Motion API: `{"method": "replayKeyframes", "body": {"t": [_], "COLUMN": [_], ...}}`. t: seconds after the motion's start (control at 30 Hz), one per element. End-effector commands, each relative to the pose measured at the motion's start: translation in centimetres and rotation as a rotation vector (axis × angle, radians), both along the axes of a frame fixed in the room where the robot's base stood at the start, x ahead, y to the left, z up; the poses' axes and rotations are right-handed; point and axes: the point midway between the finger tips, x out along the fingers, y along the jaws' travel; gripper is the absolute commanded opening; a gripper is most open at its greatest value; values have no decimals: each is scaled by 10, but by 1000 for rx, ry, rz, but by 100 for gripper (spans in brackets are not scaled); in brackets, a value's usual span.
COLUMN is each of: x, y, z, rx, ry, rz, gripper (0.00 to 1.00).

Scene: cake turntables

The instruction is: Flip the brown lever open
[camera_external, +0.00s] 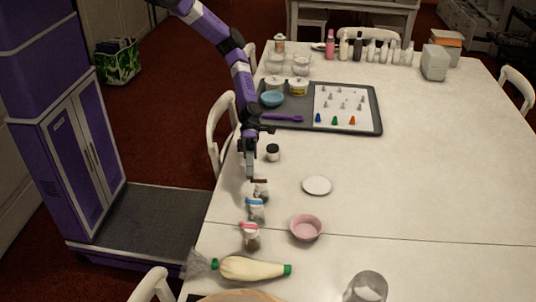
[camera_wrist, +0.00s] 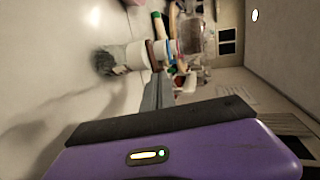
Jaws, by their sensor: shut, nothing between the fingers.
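A small clear jar with a brown top (camera_external: 261,184) stands near the left edge of the table. The brown part also shows as a thin band in the wrist view (camera_wrist: 151,53). It is too small to tell how the lever is set. My gripper (camera_external: 249,172) is shut and empty, pointing down just behind and left of the brown-topped jar. In the wrist view my fingertips (camera_wrist: 158,78) show close below the jar in the picture. I cannot tell whether they touch it.
A blue-topped jar (camera_external: 255,204) and a red-topped jar (camera_external: 249,229) stand in a row in front. A black-lidded jar (camera_external: 273,153) is behind, a white saucer (camera_external: 317,185) and a pink bowl (camera_external: 306,228) to the right. The table's right side is clear.

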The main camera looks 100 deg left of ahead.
Motion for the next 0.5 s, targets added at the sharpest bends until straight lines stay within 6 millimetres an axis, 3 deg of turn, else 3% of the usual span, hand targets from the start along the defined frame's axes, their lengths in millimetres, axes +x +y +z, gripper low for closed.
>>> {"method": "replayKeyframes", "body": {"t": [0.5], "x": [-5], "y": [-14], "z": [1], "rx": [-6], "ry": [3], "rz": [203], "gripper": [0]}}
